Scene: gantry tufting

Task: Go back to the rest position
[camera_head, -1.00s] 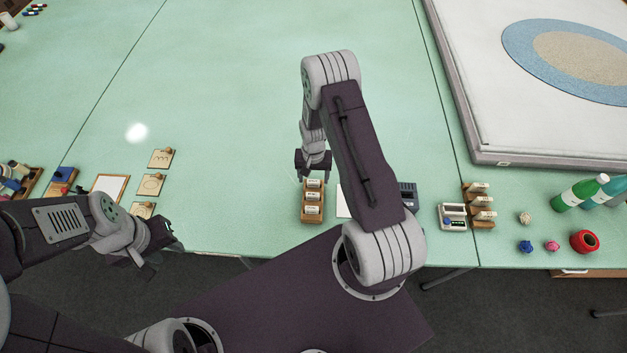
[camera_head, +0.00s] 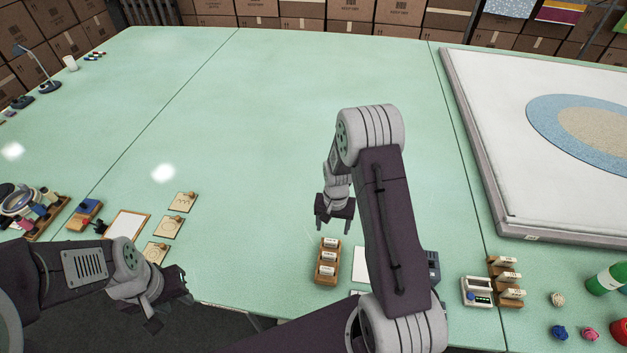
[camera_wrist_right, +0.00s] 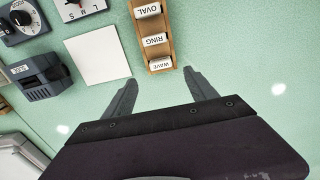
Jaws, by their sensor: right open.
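My right gripper (camera_head: 333,227) is open and empty. It hangs above the table just beyond the far end of a small wooden holder (camera_head: 318,262). In the right wrist view the open fingers (camera_wrist_right: 160,80) point toward that holder (camera_wrist_right: 168,60), with bare green table between them. The holder carries white rolls marked OVAL, RING and WAVE. My left gripper (camera_head: 170,312) is at the lower left, by the table's front edge. Its fingers look apart, with nothing seen between them.
The green table (camera_head: 270,120) is clear in the middle. Pattern cards (camera_head: 170,228) and a clipboard (camera_head: 128,226) lie near the left gripper. A white square (camera_wrist_right: 99,55) lies beside the holder.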

